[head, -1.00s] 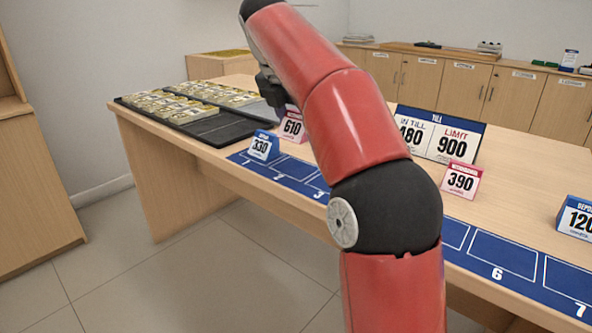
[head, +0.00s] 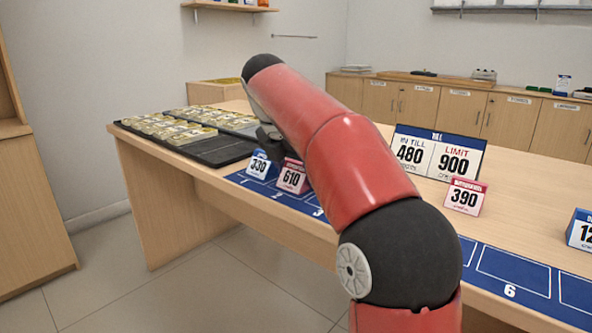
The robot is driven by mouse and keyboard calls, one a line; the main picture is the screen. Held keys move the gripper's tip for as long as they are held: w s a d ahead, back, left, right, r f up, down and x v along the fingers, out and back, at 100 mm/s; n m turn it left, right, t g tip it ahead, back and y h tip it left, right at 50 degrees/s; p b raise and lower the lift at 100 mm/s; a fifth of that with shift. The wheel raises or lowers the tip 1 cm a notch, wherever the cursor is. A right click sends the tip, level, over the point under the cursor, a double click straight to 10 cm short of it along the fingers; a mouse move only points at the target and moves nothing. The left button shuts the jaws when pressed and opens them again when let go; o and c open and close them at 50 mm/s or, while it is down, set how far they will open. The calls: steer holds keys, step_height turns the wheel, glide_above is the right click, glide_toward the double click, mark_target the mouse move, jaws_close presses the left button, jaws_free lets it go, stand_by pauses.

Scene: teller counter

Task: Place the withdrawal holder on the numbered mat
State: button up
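A pink-and-white withdrawal holder reading 610 (head: 293,176) is at the left part of the blue numbered mat (head: 512,272), just right of the blue 330 holder (head: 258,164). I cannot tell whether its base touches the mat. My gripper (head: 270,134) is at its upper left, mostly hidden behind my red arm. The fingertips are hidden, but the holder has moved along with the gripper, so it appears shut on it. Another withdrawal holder, reading 390 (head: 465,197), stands on the counter behind the mat. My arm hides the mat's middle; slot 6 shows bare.
A till sign (head: 437,153) reading 480 and 900 stands behind the mat. A black tray (head: 222,150) with banknote bundles lies at the counter's left end. A blue deposit holder (head: 580,232) is at the right edge. Bare counter (head: 535,190) lies between.

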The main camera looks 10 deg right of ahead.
steer(key=shift+o, duration=1.4)
steer(key=shift+r, duration=0.1)
steer(key=p+v, duration=0.5)
steer(key=v, duration=0.7)
steer(key=shift+p, duration=0.4)
